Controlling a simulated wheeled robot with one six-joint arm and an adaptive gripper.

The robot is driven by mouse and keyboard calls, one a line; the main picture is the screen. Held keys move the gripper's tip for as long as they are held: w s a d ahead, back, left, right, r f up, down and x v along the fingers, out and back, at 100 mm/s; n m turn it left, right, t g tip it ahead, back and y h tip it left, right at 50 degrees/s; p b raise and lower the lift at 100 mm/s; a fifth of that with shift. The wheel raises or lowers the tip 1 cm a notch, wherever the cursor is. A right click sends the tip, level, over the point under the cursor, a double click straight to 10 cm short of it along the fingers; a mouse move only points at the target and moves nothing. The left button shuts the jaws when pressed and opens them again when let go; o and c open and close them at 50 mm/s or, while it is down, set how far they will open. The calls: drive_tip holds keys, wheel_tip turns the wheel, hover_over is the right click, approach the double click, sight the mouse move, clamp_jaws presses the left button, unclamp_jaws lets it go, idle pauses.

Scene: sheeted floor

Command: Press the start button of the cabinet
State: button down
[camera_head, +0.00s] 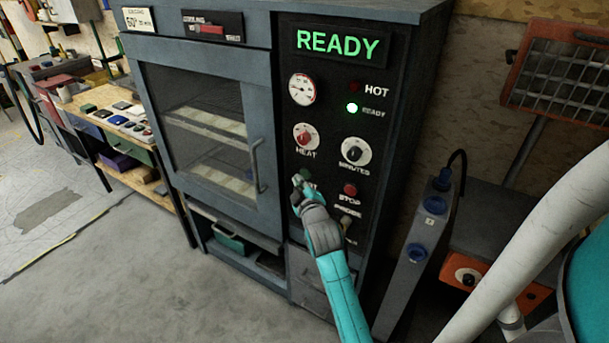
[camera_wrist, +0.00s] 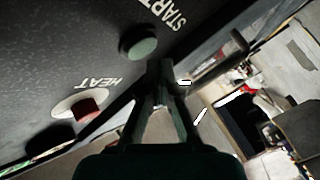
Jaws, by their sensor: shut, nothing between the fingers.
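The grey-blue cabinet (camera_head: 260,25) has a black control panel on its right side, with a green READY display lit at the top. The green start button (camera_head: 304,174) is partly hidden by my gripper in the head view. In the wrist view the round green start button (camera_wrist: 138,43) sits beside the word START. My gripper (camera_head: 299,183) is shut and empty, close in front of the panel at the button. In the wrist view my gripper's fingertips (camera_wrist: 160,68) are just below and right of the button; I cannot tell whether they touch the panel.
The red stop button (camera_head: 350,190), heat knob (camera_head: 304,135) and minutes knob (camera_head: 356,151) are close by on the panel. The heat knob also shows in the wrist view (camera_wrist: 84,106). The cabinet door's handle (camera_head: 258,165) juts out left of my gripper. Open floor lies in front.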

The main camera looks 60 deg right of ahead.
drive_tip(key=shift+d, duration=0.15)
idle(0.7)
drive_tip(key=shift+d, duration=0.3)
drive_tip(key=shift+d, duration=0.35)
idle(0.7)
drive_tip(key=shift+a, duration=0.8)
drive_tip(key=shift+s+a, duration=0.15)
drive_tip(key=shift+a, duration=1.1)
drive_tip(key=shift+s+a, duration=0.1)
drive_tip(key=shift+a, duration=1.15)
